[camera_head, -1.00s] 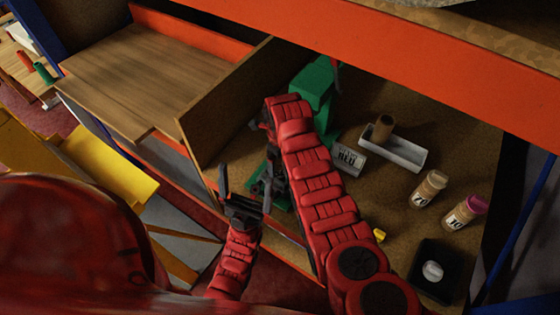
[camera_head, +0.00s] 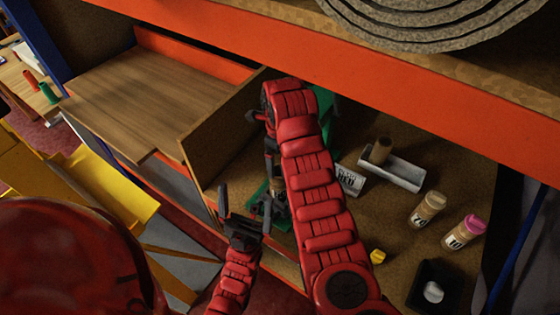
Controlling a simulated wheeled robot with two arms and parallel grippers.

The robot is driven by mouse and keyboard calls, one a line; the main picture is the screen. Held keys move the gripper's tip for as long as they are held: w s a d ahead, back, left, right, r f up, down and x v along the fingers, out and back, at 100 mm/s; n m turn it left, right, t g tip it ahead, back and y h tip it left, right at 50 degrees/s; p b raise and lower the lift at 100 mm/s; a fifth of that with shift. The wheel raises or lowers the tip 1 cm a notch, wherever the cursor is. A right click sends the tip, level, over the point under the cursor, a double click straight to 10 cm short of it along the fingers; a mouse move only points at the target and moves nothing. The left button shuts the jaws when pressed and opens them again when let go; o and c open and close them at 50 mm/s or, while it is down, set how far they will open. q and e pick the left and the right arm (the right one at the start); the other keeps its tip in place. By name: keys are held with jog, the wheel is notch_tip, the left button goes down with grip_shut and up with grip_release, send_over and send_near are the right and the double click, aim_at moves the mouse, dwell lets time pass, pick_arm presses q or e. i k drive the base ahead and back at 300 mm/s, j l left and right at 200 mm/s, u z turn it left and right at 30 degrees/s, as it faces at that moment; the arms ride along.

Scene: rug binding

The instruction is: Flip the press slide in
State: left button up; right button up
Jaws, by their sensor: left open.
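The green press (camera_head: 326,108) stands inside the wooden bay, mostly hidden behind my right arm. Only part of its frame shows, and a bit of its green base (camera_head: 283,224) shows low down. I cannot make out the slide. My left gripper (camera_head: 245,204) is open and empty, with its fingers pointing up, in front of the bay's near edge and just left of the base. My right arm reaches up across the press and bends down behind itself. Dark parts (camera_head: 276,188) show beside it, but I cannot tell whether they are my right gripper or the press.
A wooden panel (camera_head: 222,125) stands left of the press. To the right are a grey tray (camera_head: 405,172) with a brown roll, a labelled block (camera_head: 347,180), two bottles (camera_head: 428,209), a yellow piece (camera_head: 377,257) and a black box (camera_head: 418,292). An orange beam (camera_head: 330,75) crosses above.

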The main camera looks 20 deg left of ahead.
aim_at(281, 209)
jog(key=k+j, duration=0.2)
jog(key=k, duration=0.3)
jog(key=k+j, duration=0.2)
jog(key=k, duration=0.25)
